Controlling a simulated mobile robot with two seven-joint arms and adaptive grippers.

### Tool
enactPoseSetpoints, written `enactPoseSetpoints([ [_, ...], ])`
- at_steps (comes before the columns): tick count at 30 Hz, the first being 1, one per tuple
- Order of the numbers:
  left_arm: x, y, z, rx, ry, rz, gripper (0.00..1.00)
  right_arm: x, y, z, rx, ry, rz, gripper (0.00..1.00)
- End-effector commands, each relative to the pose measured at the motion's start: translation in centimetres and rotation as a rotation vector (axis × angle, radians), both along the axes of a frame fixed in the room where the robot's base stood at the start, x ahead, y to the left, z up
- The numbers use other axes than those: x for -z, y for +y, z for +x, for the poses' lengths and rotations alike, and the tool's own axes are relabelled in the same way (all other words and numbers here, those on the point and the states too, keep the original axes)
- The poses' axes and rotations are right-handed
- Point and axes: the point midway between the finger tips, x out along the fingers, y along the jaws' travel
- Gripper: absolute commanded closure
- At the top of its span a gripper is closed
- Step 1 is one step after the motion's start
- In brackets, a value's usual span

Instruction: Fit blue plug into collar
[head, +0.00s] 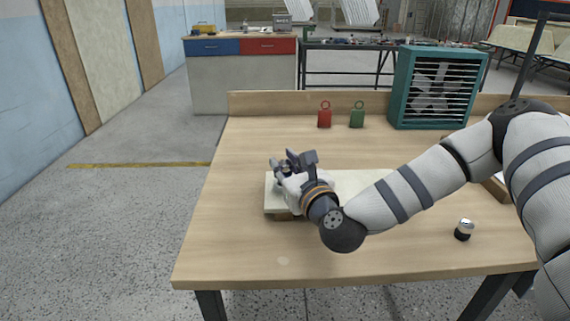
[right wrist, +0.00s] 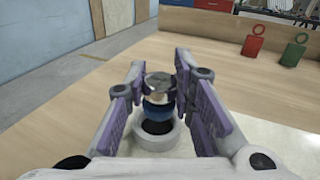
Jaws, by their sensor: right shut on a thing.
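My right gripper (head: 290,163) is low over the pale panel on the table. In the right wrist view its purple-padded fingers (right wrist: 162,86) are closed around the blue plug (right wrist: 157,110), which has a metallic top and a blue band. Directly below the plug is the white ring-shaped collar (right wrist: 177,137) with a dark opening. The plug looks upright and roughly lined up with the opening. I cannot tell whether its lower end is above the opening or inside it. In the head view the gripper hides the plug and most of the collar. My left gripper is not in view.
The pale panel (head: 350,182) lies on the wooden table (head: 240,250). A red weight-like piece (head: 324,118) and a green one (head: 357,118), each with a ring, stand at the back. A teal fan box (head: 400,100) is behind right. A small black-and-silver cylinder (head: 464,230) stands front right.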

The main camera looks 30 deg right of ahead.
Motion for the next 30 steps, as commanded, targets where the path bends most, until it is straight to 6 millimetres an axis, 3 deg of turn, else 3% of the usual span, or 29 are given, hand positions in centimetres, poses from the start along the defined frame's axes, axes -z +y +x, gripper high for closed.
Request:
enactPoseSetpoints([
  [30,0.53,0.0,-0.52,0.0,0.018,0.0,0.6,0.74,0.02,0.02,0.005,0.003,-0.004,1.0],
])
